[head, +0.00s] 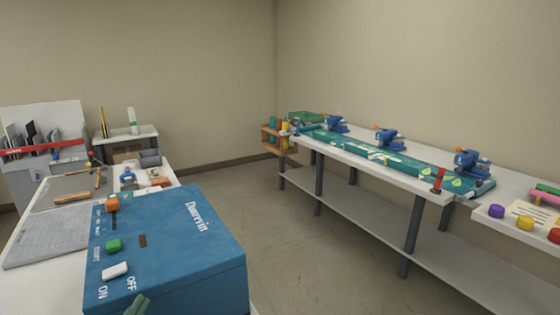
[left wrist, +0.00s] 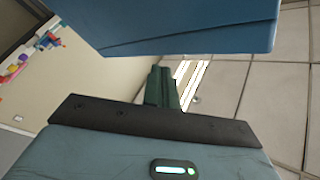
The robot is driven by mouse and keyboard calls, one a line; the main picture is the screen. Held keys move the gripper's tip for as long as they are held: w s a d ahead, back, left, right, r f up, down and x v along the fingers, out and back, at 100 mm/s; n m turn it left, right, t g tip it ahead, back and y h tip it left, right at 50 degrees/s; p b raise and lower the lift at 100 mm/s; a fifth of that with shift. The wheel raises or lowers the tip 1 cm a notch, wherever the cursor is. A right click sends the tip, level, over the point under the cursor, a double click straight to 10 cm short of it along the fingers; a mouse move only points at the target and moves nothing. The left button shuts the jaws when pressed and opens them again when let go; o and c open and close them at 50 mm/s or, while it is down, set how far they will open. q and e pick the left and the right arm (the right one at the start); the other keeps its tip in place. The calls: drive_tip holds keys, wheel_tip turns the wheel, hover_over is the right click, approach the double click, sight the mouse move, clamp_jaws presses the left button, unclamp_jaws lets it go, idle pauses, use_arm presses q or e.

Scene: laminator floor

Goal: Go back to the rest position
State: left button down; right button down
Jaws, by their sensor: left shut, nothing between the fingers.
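My left gripper (head: 137,304) shows only as dark green fingertips at the bottom edge of the head view, in front of the blue laminator (head: 190,240). In the left wrist view the dark green fingers of my left gripper (left wrist: 161,87) are shut together and empty. A blue surface, likely the laminator's body (left wrist: 190,28), spans the top of that view, apart from the fingers. The laminator's top carries an orange knob (head: 112,204), a green button (head: 114,245) and a white switch (head: 115,271) between ON and OFF markings. My right gripper is in neither view.
The laminator stands on a white table with a grey cutting mat (head: 50,233) and a hammer (head: 75,198). A long bench (head: 430,188) with several blue clamping tools runs along the right. Open floor (head: 300,240) lies between them.

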use_arm(q)
drive_tip(key=s+a+f+n+g+y, duration=0.25)
drive_tip(key=s+f+g, duration=0.2)
drive_tip(key=f, duration=0.45)
drive_tip(key=s+a+f+n+g+y, duration=0.1)
drive_tip(key=s+f+n+g+y, duration=0.1)
drive_tip(key=s+f+n+g, duration=0.5)
drive_tip(key=s+d+f+g+h, duration=0.1)
drive_tip(key=s+d+f+g, duration=0.2)
drive_tip(key=s, duration=0.4)
drive_tip(key=s+d+f+m+g, duration=0.15)
drive_tip(key=s+f, duration=0.25)
drive_tip(key=s, duration=0.4)
drive_tip(key=s+d+f+g+h, duration=0.1)
drive_tip(key=s+f+g, duration=0.25)
drive_tip(key=s, duration=0.35)
drive_tip(key=w+d+f+t+h, duration=0.1)
drive_tip(key=w+d+f+t, duration=0.1)
drive_tip(key=w+f+t, duration=0.5)
drive_tip(key=shift+d+f+t+h+p, duration=0.3)
drive_tip(key=shift+f+t+h+p, duration=0.1)
drive_tip(key=shift+f+t, duration=0.45)
drive_tip(key=shift+f, duration=0.1)
drive_tip(key=shift+a, duration=0.1)
